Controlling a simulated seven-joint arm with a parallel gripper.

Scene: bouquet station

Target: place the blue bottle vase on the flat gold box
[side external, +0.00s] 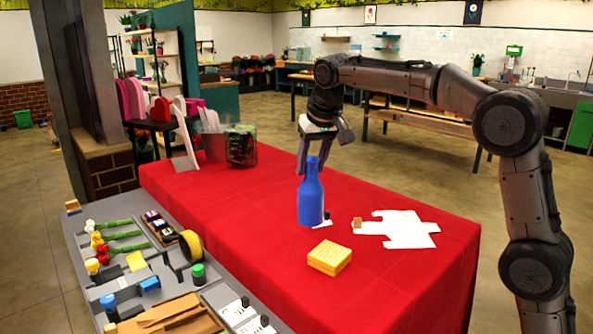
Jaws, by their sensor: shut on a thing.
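The blue bottle vase (311,201) is upright over the red-covered table, left of the white cut-out sheet. My gripper (310,160) points down from above and is shut on the vase at its neck. One finger shows at the left of the neck; the other is largely hidden. I cannot tell whether the vase's base touches the table. The flat gold box (329,258) lies on the red cloth, in front of the vase and a little to its right. Its top is bare.
A white flat cut-out sheet (397,229) lies right of the vase, with a small brown block (357,222) at its edge. A dark glass container (241,147) stands at the back left. A grey tray (82,254) with flowers, tape and caps runs along the left. Red cloth around the box is clear.

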